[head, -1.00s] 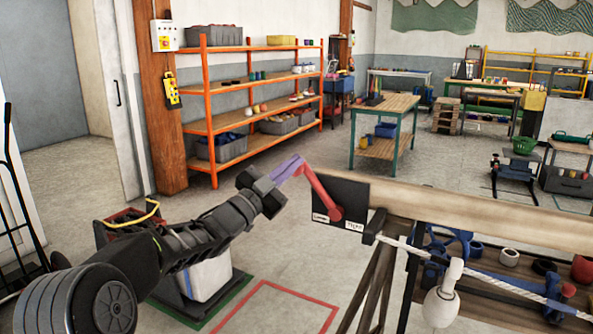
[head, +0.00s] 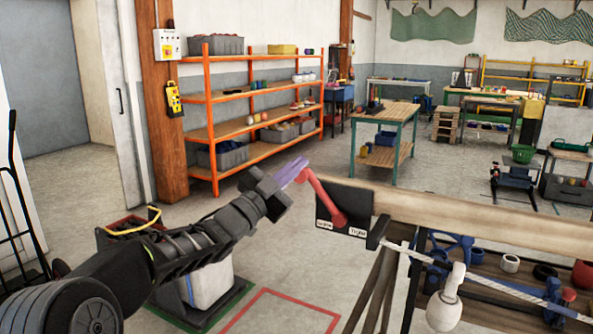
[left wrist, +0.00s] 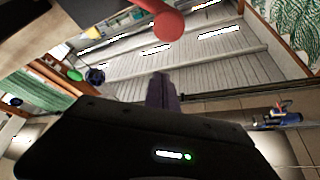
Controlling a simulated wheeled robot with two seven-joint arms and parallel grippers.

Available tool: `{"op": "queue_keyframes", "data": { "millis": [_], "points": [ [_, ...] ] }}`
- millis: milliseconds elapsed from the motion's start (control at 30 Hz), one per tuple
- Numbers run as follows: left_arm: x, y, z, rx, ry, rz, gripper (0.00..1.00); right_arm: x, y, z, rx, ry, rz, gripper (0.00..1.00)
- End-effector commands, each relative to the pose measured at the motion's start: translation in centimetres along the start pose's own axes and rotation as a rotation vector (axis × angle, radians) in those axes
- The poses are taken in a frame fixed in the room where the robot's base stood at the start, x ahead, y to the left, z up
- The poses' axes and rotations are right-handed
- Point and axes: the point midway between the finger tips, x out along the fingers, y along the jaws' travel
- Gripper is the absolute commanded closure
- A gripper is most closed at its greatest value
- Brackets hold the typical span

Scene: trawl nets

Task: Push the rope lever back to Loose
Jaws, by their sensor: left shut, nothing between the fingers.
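The red rope lever (head: 320,194) is mounted on a black plate (head: 358,203) at the end of a wooden beam. It leans up and to the left from its pivot. Two small white labels sit at the plate's lower edge, the left one nearer the lever's base; their print is too small to read surely. My left gripper (head: 291,171), with purple fingers, is shut and empty at the lever's upper end; I cannot tell whether it touches. In the left wrist view the lever's round red end (left wrist: 168,25) shows beyond the shut fingers (left wrist: 163,92). My right gripper is out of view.
The wooden beam (head: 480,225) runs right from the plate. A white rope (head: 490,284) with a hanging pale float (head: 443,309) crosses below it. A bench with blue fittings stands behind.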

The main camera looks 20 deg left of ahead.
Motion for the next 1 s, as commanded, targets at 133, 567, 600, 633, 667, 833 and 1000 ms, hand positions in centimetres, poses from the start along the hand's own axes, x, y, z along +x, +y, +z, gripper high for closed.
{"op": "queue_keyframes", "data": {
  "millis": [133,567,600,633,667,833,1000],
  "points": [
    [-3.5,0.1,0.2,0.001,0.001,0.0,1.0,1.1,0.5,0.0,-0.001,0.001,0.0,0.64],
    [-7.6,0.0,-0.1,-0.001,0.005,0.002,1.0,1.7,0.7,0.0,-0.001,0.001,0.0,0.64],
    [-7.6,0.0,-0.1,-0.001,0.005,0.002,1.0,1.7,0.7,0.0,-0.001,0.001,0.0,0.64],
    [-7.6,0.0,-0.1,-0.001,0.005,0.002,1.0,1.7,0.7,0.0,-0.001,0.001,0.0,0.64],
    [-7.6,0.0,-0.1,-0.001,0.005,0.002,1.0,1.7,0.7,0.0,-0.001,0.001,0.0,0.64],
    [-7.5,0.0,-0.1,-0.001,0.005,0.002,1.0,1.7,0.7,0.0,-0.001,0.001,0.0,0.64],
    [-7.5,0.0,-0.1,-0.001,0.004,0.002,1.0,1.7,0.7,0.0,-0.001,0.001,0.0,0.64]
  ]
}}
